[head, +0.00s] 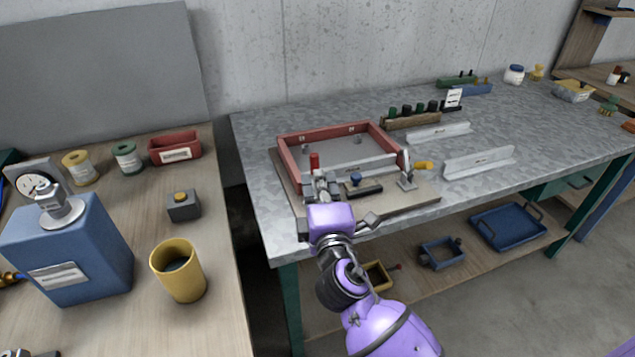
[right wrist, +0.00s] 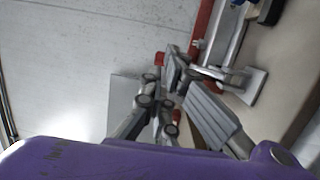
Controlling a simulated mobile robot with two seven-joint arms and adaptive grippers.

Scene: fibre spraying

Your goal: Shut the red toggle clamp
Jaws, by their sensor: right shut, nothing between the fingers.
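The red toggle clamp (head: 315,162) stands at the front left of the red frame (head: 288,164), with its red handle pointing up. Its lower part is largely hidden behind my right gripper (head: 322,188). My right gripper is shut and empty, close in front of the clamp; I cannot tell whether they touch. In the right wrist view the gripper (right wrist: 178,78) shows red bits beside its fingers, one of them perhaps the clamp handle (right wrist: 160,58). My left gripper is not in view.
A blue knob (head: 356,178) on a dark bar lies just right of my right gripper. Metal angle strips (head: 480,161) and a wooden rack (head: 411,122) lie on the metal table (head: 270,125). A yellow cup (head: 178,272) stands on the left bench. The table's right part has free room.

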